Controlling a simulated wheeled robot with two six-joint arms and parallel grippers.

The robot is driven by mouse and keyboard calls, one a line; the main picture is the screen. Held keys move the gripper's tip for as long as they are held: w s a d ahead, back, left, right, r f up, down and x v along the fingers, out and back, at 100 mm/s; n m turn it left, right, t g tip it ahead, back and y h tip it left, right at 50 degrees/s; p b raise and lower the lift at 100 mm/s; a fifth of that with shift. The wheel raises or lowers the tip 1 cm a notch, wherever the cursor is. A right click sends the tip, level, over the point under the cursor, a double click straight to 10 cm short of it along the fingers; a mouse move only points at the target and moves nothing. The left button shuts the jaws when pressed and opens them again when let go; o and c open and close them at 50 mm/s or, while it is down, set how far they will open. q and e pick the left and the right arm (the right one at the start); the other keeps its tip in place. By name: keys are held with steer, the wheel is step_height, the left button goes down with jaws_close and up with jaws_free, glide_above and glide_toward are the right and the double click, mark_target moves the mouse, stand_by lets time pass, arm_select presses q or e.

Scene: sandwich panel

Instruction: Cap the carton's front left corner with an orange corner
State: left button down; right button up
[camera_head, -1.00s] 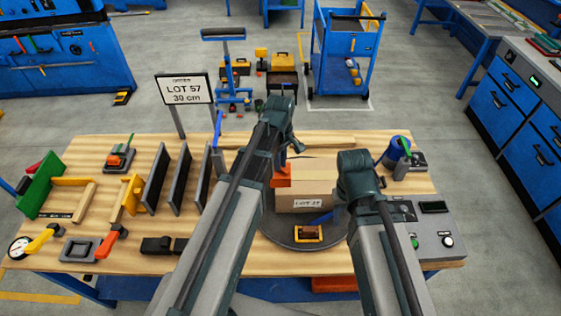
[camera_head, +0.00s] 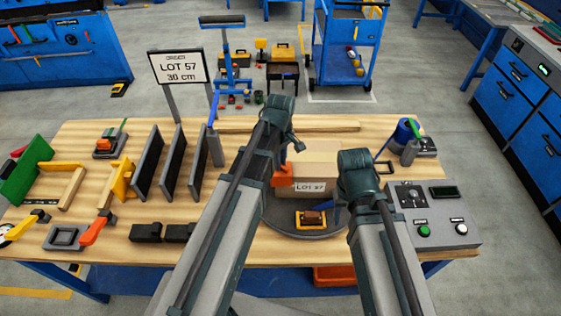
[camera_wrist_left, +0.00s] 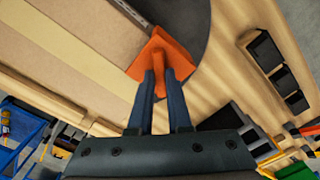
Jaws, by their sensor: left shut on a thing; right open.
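The cardboard carton (camera_head: 318,155), labelled LOT 57, stands on a dark round turntable (camera_head: 277,222). My left gripper (camera_wrist_left: 161,85) is shut on an orange corner (camera_wrist_left: 163,55), which also shows in the head view (camera_head: 282,175). The orange corner is at the carton's front left corner, with the tan carton face (camera_wrist_left: 85,60) beside it in the left wrist view. I cannot tell whether it is fully seated. My right gripper (camera_head: 331,208) is open in front of the carton, largely hidden behind its own wrist.
A yellow-framed block (camera_head: 311,218) sits on the turntable's front. A control box (camera_head: 428,215) stands at right. Dark upright panels (camera_head: 172,163), a yellow bracket (camera_head: 122,180) and black blocks (camera_head: 162,233) occupy the left. A LOT 57 sign (camera_head: 178,67) stands behind.

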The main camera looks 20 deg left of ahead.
arm_select(q)
steer(key=shift+w+a, duration=0.1)
steer(key=shift+w, duration=0.05)
stand_by(0.5)
steer(key=c, duration=0.8)
jaws_free()
steer(key=shift+r, duration=0.1)
step_height(320, 180, up, 14)
steer(key=p, duration=1.4)
steer(key=shift+f, duration=0.2)
